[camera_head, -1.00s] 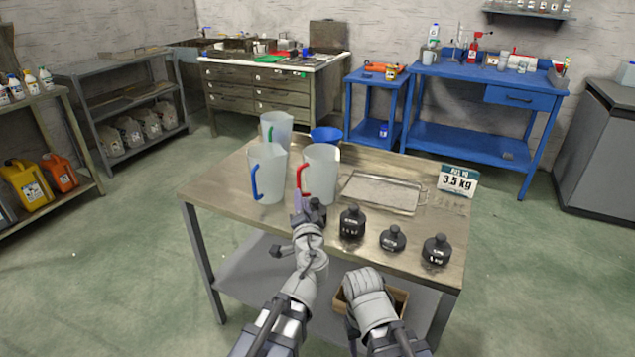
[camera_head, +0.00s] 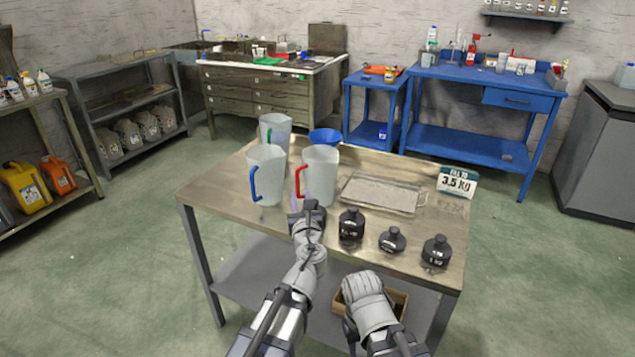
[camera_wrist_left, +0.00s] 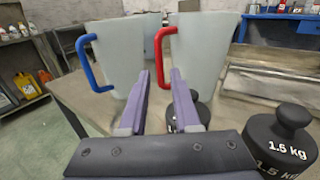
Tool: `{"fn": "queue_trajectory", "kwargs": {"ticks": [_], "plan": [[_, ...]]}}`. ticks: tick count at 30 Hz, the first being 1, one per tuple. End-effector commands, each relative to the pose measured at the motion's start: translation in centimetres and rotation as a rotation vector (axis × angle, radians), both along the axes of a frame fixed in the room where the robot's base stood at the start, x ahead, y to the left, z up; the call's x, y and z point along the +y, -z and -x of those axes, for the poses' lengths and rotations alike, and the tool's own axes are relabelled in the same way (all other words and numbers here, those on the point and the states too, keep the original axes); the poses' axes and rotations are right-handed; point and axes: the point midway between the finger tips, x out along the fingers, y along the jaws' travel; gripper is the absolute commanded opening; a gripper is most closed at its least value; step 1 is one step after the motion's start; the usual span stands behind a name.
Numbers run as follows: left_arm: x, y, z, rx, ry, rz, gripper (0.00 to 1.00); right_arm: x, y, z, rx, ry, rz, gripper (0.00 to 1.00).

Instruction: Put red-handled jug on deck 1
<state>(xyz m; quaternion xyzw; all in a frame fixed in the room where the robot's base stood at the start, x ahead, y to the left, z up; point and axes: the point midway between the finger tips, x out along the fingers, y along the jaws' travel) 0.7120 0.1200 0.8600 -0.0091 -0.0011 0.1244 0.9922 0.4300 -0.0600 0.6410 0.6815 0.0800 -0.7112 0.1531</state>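The red-handled jug (camera_head: 322,176) is a pale translucent jug standing upright on the table, its red handle (camera_head: 299,181) towards the left. It also shows in the left wrist view (camera_wrist_left: 204,50). My left gripper (camera_wrist_left: 160,76) is open and empty. Its two purple fingers point at the jug, and the red handle (camera_wrist_left: 158,56) appears between their tips, seemingly just beyond them. In the head view the left gripper (camera_head: 296,203) is in front of the jug and partly hidden by its wrist. Nothing in view is legibly marked as deck 1. My right gripper's fingers do not show.
A blue-handled jug (camera_head: 268,174) stands just left; a green-handled jug (camera_head: 275,128) and a blue funnel-like vessel (camera_head: 324,135) stand behind. A metal tray (camera_head: 421,198) lies right. Black weights (camera_head: 351,226) line the front right.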

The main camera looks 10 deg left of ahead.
Motion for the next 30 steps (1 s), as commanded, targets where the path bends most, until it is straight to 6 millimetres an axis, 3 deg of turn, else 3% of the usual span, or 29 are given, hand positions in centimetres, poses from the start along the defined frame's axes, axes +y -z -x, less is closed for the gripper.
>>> {"fn": "queue_trajectory", "kwargs": {"ticks": [5,12,19,30], "plan": [[0.1,0.0,-0.2,0.003,0.000,-0.014,0.31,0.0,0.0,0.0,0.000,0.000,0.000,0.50],[0.6,-0.1,-2.5,0.003,-0.001,-0.012,0.31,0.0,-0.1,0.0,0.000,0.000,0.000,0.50],[0.8,-0.2,-3.0,0.003,0.000,-0.011,0.31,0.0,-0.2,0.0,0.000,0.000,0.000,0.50],[1.9,-0.7,-7.6,0.003,-0.001,-0.011,0.31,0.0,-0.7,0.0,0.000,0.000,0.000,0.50]]}}
